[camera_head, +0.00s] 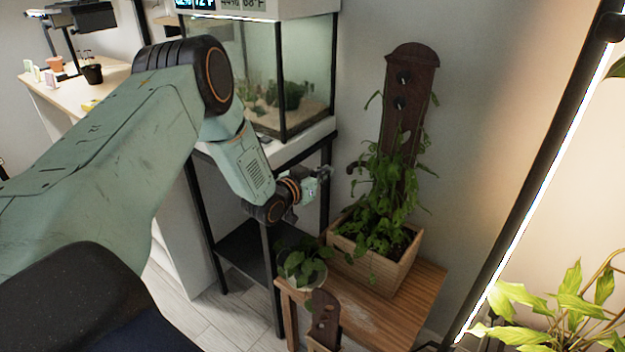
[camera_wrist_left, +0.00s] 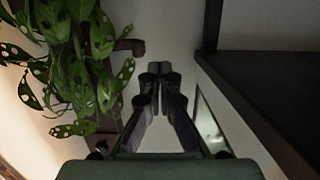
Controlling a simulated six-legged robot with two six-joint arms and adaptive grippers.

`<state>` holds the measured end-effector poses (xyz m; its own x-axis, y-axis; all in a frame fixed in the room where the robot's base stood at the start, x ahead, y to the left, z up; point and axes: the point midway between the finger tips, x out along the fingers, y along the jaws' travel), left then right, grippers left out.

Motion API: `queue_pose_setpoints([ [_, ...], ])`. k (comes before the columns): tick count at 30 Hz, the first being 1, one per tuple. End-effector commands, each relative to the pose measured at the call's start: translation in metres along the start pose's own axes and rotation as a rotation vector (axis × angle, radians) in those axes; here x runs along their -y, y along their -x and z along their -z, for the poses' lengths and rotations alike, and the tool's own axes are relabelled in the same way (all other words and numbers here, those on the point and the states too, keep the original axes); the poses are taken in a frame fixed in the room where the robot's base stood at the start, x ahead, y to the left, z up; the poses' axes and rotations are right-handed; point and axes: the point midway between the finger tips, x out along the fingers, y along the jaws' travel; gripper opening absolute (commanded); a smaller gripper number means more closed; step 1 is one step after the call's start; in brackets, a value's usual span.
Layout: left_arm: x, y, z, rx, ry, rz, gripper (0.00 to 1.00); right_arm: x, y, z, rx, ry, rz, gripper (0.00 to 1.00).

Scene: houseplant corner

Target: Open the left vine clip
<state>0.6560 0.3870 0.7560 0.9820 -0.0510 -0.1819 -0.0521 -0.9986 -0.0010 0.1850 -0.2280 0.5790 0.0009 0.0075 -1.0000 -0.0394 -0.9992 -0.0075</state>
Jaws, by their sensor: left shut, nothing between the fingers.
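The left vine clip appears to be the small brown hooked piece (camera_head: 352,168) at the left side of the climbing plant (camera_head: 378,205). It also shows as a brown hook (camera_wrist_left: 130,46) in the left wrist view, sticking out of the leaves. Whether it is open or shut is too small to tell. A tall dark wooden board with holes (camera_head: 412,75) backs the vine. My left gripper (camera_head: 326,172) is shut and empty, left of the clip and apart from it. In the wrist view its fingertips (camera_wrist_left: 160,68) lie just right of and below the hook. My right gripper is not in view.
A glass terrarium (camera_head: 306,70) on a black-framed stand is close on the left. The wooden planter (camera_head: 365,262) stands on a small wooden table (camera_head: 400,312) beside a potted plant (camera_head: 302,264). A lit lamp pole (camera_head: 545,180) stands right. Bare wall lies behind the clip.

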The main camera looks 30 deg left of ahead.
Motion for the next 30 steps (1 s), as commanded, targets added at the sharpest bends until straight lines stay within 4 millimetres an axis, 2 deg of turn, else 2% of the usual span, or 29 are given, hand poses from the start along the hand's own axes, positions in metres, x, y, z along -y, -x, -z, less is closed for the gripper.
queue_pose_setpoints([
  [6,0.000,0.034,0.000,-0.001,0.006,0.002,0.00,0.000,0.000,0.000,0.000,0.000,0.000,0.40],
  [15,0.000,0.056,0.003,-0.003,0.003,0.002,0.00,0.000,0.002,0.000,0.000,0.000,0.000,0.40],
  [17,-0.005,0.065,0.000,0.013,0.035,-0.001,0.00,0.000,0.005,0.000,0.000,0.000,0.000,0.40],
  [20,-0.012,0.073,-0.003,0.019,0.193,-0.001,0.00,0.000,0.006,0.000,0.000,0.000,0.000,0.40],
  [30,-0.030,0.097,-0.008,0.017,0.967,0.011,0.00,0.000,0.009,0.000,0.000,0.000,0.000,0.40],
])
